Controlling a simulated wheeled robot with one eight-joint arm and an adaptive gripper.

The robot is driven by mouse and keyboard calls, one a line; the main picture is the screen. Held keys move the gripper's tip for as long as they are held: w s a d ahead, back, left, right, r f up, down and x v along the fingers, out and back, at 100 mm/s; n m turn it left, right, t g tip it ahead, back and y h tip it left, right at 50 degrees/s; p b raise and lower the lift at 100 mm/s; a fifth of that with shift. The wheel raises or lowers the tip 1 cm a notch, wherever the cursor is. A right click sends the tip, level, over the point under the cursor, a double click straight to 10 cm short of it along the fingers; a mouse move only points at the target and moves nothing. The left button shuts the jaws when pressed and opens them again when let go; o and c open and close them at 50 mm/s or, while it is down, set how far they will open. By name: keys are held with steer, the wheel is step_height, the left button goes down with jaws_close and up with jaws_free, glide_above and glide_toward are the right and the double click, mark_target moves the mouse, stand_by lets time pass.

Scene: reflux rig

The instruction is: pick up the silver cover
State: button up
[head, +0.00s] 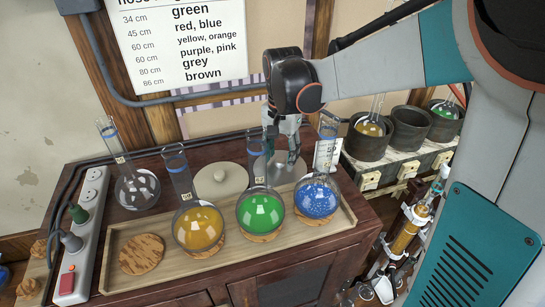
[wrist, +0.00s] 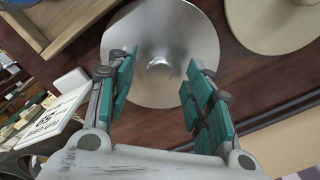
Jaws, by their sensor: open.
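The silver cover (wrist: 150,38) is a shiny round metal disc with a small knob (wrist: 160,68) at its centre. It lies on the dark wooden cabinet top. In the head view the silver cover (head: 262,170) shows behind the green and blue flasks, partly hidden by the flask necks and my gripper. My gripper (head: 283,150) hangs over it, pointing down. In the wrist view my gripper (wrist: 160,95) is open, with its teal-padded fingers on either side of the knob. Nothing is between the fingers except the view of the knob; contact cannot be told.
A beige cover (head: 221,180) lies left of the silver one. A wooden tray (head: 120,235) in front holds yellow (head: 199,228), green (head: 260,211) and blue (head: 317,199) flasks on cork rings. A clear flask (head: 136,191) and a power strip (head: 86,230) stand at left. A label card (wrist: 60,115) stands close to my gripper.

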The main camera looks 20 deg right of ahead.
mark_target(281, 160)
steer(key=shift+f, duration=0.4)
jaws_close()
steer(key=shift+r, duration=0.1)
step_height(281, 160, up, 20)
steer(key=shift+b, duration=0.3)
stand_by(0.4)
